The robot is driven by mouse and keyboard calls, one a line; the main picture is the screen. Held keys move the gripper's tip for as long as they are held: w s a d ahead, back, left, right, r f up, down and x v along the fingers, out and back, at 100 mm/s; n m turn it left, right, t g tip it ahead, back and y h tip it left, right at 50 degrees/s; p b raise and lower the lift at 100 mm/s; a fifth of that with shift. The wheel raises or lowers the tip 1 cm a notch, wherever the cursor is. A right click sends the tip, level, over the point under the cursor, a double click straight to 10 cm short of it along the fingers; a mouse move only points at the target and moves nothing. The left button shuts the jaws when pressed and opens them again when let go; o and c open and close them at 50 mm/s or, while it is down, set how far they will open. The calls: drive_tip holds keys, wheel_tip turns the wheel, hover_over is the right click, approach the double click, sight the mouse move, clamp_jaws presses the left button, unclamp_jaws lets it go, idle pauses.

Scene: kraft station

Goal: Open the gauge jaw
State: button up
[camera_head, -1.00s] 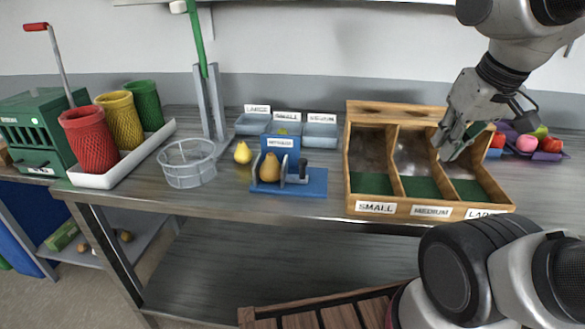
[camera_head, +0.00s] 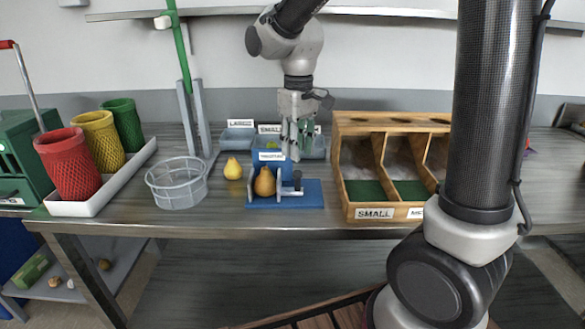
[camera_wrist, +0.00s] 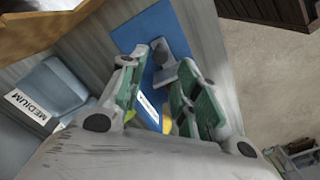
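The gauge has a blue base (camera_head: 312,195) on the bench, also seen in the wrist view (camera_wrist: 155,28). A brown-yellow pear (camera_head: 264,183) stands on it between upright grey plates. The gauge jaw (camera_head: 278,184) is the plate right of the pear, with a dark knob (camera_head: 297,178) beside it. My gripper (camera_head: 294,153) points down above and behind the gauge's right part. In the wrist view its green-padded fingers (camera_wrist: 160,75) are apart with nothing held. A grey gauge part (camera_wrist: 165,56) shows beyond the fingertips. Whether any fingertip touches the gauge is unclear.
A yellow pear (camera_head: 233,170) stands left of the gauge, near a wire basket (camera_head: 178,184). Blue labelled bins (camera_head: 238,137) stand behind. A wooden sorting box (camera_head: 347,198) is to the right. My arm hides part of that box. Bare bench lies in front of the gauge.

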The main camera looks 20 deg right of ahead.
sight(298, 172)
wheel_tip(298, 172, down, 6)
drive_tip(key=shift+f, duration=0.15)
clamp_jaws()
